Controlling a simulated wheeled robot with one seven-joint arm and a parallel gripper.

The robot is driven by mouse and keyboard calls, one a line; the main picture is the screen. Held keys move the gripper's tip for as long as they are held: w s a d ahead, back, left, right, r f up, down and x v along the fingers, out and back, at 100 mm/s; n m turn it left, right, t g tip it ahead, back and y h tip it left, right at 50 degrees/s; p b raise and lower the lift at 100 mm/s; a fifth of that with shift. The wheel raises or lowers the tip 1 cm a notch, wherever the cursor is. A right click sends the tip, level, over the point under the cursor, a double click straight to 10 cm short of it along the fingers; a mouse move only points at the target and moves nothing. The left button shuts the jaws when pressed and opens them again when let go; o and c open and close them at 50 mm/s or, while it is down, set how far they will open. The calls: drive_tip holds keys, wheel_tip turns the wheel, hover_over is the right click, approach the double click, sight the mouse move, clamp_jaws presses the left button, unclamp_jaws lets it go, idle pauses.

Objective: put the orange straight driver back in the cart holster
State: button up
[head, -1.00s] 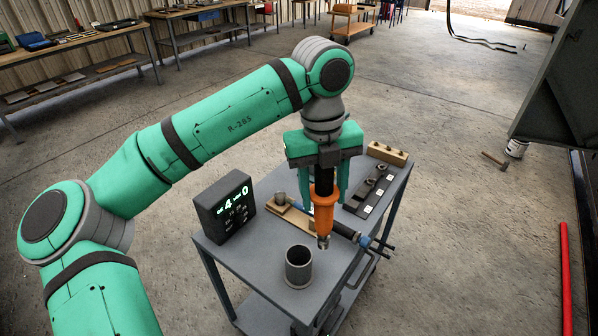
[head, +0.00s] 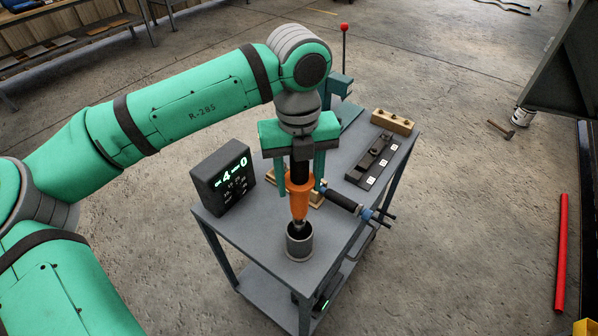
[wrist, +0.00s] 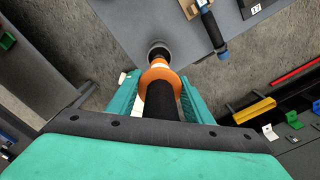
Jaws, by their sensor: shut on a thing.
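My gripper (head: 300,178) is shut on the orange straight driver (head: 299,194), which hangs upright with its tip down. The driver's tip is over the grey cup-shaped holster (head: 300,246) on the cart (head: 258,262) and appears to be at or just inside its mouth. I cannot tell how deep it is. In the wrist view the driver (wrist: 160,76) points away between the fingers, and its orange collar and the fingers partly cover the view below. The dark round mouth of the holster (wrist: 158,50) shows at its far end.
A black display box (head: 222,178) stands left of the holster. A black and blue tool (head: 350,206) lies to the right, its end past the cart edge. A dark tray (head: 374,160) and a wooden block with pegs (head: 393,121) are at the back right.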

sight(299, 211)
drive_tip(key=shift+f, duration=5.1)
drive_tip(key=o, duration=1.6)
drive_tip(key=shift+f, duration=0.1)
wheel_tip(299, 211, up, 11)
drive_tip(key=shift+f, duration=0.1)
